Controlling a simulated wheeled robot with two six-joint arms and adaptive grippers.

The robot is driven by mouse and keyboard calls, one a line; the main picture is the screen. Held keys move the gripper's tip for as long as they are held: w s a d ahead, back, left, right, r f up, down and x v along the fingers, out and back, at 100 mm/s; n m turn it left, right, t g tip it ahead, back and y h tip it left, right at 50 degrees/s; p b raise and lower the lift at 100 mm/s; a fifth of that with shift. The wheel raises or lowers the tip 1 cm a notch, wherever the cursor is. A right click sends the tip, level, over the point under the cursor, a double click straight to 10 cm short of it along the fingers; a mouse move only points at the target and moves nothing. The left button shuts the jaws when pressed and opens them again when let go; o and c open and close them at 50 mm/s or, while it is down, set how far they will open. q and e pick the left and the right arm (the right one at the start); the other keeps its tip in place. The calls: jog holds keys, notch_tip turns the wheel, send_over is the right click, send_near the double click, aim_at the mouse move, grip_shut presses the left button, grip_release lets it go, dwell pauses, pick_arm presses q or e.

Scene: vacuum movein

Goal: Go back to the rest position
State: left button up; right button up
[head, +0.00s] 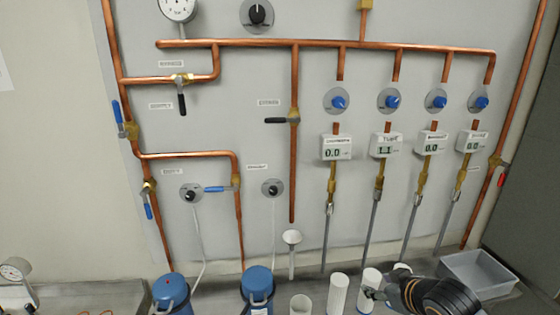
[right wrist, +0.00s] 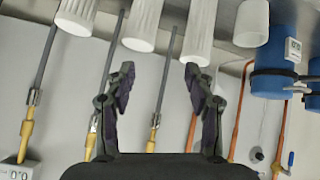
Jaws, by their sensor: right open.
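My right gripper (head: 376,294) is at the lower right of the head view, low over the bench among the white cylinders. In the right wrist view my right gripper (right wrist: 158,72) has its two fingers spread apart with nothing between them. A white ribbed cylinder (right wrist: 143,22) stands beyond the gap, and another white ribbed cylinder (right wrist: 199,30) is close to one fingertip. I cannot tell whether they touch. My left gripper is in neither view.
White cylinders (head: 338,294) and a white cup (head: 301,304) stand along the bench. Two blue vessels (head: 258,284) (head: 171,292) are at the left. A grey tray (head: 478,272) is at the right. Copper pipes (head: 330,44) with valves and gauges cover the wall panel.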

jog(key=s+a+f+m+g+h, duration=0.1)
jog(key=s+a+f+m+g, duration=0.15)
jog(key=s+f, duration=0.65)
jog(key=s+a+f+m+g+h, duration=0.1)
jog(key=s+f+g, duration=0.3)
jog(key=s+f, duration=0.55)
notch_tip(320, 180, down, 20)
jog(key=s+d, duration=0.3)
jog(key=s+f+g, duration=0.2)
jog(key=s+f, duration=1.7)
jog(key=shift+s+d+f, duration=0.25)
jog(key=shift+d+f, duration=0.05)
jog(key=shift+d, duration=0.15)
